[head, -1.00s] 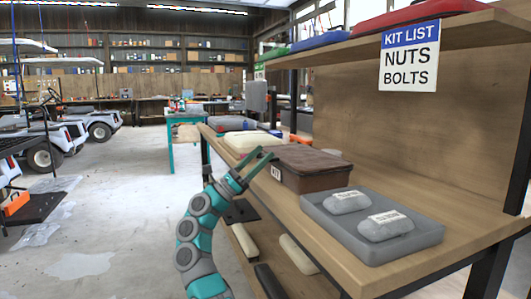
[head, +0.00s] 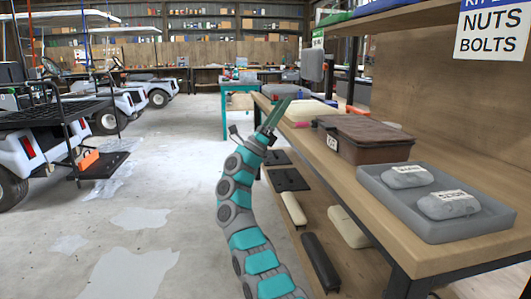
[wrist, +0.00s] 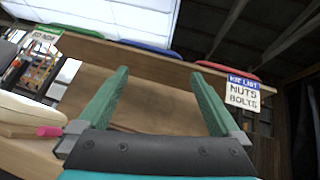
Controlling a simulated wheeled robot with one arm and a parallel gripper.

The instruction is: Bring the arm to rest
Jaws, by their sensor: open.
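My gripper (head: 274,118) is raised beside the left edge of the wooden workbench (head: 345,185) in the head view, with the arm curving up from below. In the wrist view my gripper (wrist: 157,95) shows two green fingers spread wide apart with nothing between them. The fingers point up toward the upper shelf and the bench's back panel. No held object shows in either view.
The bench carries a brown case (head: 365,138) and a grey tray (head: 440,222) with two labelled packs. A kit list sign (head: 490,30) hangs from the upper shelf. Golf carts (head: 55,125) stand at left. The floor (head: 160,180) between is largely open.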

